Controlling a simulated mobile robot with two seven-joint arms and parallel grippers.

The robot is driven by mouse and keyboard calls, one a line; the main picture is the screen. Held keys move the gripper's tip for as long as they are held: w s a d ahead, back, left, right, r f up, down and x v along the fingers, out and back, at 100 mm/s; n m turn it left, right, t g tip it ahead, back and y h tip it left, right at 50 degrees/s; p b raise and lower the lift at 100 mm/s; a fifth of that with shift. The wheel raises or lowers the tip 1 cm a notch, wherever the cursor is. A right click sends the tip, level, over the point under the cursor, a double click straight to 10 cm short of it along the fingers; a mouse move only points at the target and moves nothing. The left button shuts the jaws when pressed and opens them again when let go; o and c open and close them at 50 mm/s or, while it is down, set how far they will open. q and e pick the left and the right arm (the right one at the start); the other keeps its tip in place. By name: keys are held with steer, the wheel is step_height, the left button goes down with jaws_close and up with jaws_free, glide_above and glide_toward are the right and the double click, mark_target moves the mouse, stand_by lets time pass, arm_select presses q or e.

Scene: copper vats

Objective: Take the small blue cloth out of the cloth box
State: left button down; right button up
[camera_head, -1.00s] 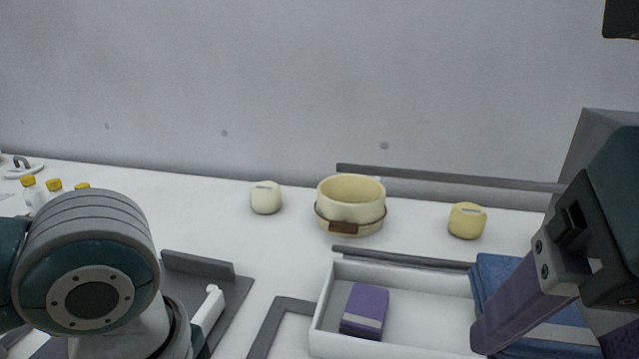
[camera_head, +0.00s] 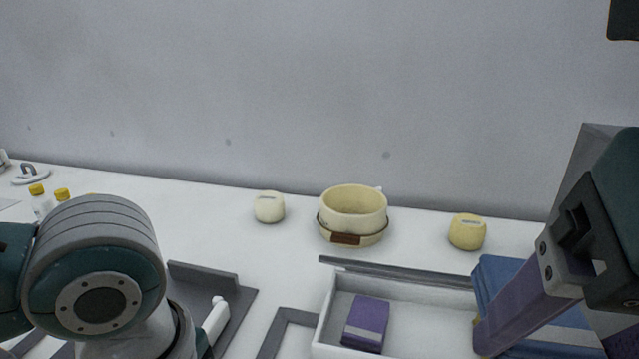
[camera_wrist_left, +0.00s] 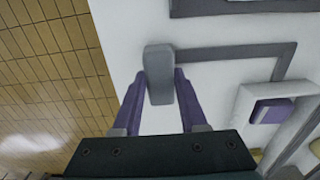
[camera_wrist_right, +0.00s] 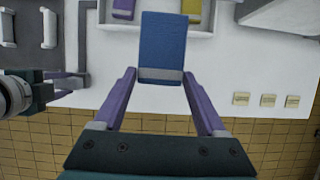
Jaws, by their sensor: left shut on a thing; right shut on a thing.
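The blue cloth (camera_wrist_right: 162,40), a flat block with a grey band, is between the fingertips of my right gripper (camera_wrist_right: 160,75). My right gripper is shut on it by the band end. In the head view the blue cloth (camera_head: 495,272) covers the right part of the white cloth box (camera_head: 325,318), partly hidden by my purple finger. It appears raised above the box. A purple cloth (camera_head: 366,322) lies inside at left; a yellow cloth (camera_wrist_right: 192,8) shows in the right wrist view. My left gripper (camera_wrist_left: 160,78) is shut on a grey rounded piece (camera_wrist_left: 158,70); my arm hides it in the head view.
A cream pot (camera_head: 352,212) stands behind the box between two small pale yellow containers (camera_head: 269,207) (camera_head: 467,232). A grey bar (camera_head: 395,270) runs along the box's back. Yellow-capped bottles (camera_head: 38,197) stand at far left.

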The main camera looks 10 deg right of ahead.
arm_select(q)
steer(key=shift+c, duration=1.8)
jaws_free()
